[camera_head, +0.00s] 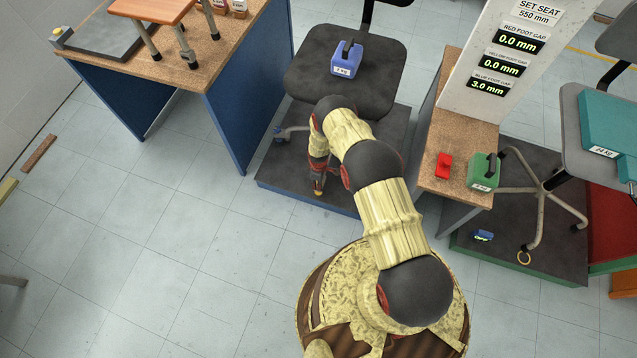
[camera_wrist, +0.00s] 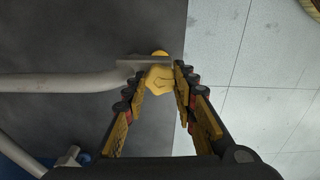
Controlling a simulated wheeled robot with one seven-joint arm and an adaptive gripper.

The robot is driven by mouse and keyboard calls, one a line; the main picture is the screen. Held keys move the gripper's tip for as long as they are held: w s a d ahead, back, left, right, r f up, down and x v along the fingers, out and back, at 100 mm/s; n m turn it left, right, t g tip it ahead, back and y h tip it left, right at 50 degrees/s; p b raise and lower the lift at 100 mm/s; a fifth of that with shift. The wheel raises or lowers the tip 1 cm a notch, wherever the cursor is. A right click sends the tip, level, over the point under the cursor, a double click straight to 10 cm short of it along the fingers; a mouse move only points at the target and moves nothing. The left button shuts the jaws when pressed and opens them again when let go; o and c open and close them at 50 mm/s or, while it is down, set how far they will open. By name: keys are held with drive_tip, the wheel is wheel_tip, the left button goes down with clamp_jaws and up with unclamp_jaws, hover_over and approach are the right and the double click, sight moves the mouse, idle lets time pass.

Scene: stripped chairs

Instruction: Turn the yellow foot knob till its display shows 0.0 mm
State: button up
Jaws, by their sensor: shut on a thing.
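The yellow foot knob (camera_wrist: 160,78) sits at the end of a grey chair leg (camera_wrist: 70,82), near the edge of a dark platform. In the wrist view my gripper (camera_wrist: 162,72) has its two fingers on either side of the knob, shut on it. In the head view my gripper (camera_head: 318,190) is low at the front of the platform (camera_head: 278,177), with the knob mostly hidden. The yellow foot gap display (camera_head: 502,64) on the white panel reads 0.0 mm. The red display (camera_head: 523,40) reads 0.0 mm and the blue display (camera_head: 491,85) reads 3.0 mm.
A black chair seat (camera_head: 310,85) above the platform bears a blue weight (camera_head: 349,56). A wooden bench (camera_head: 455,140) at the right holds a red block (camera_head: 444,165) and a green weight (camera_head: 483,172). A blue-sided table (camera_head: 245,105) stands left. The tiled floor at left is mostly clear.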

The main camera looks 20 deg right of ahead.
drive_tip(key=shift+m, duration=1.2)
drive_tip(key=o, duration=1.2)
drive_tip(key=shift+c, duration=0.2)
wheel_tip(320, 180, up, 12)
drive_tip(key=shift+m, duration=0.4)
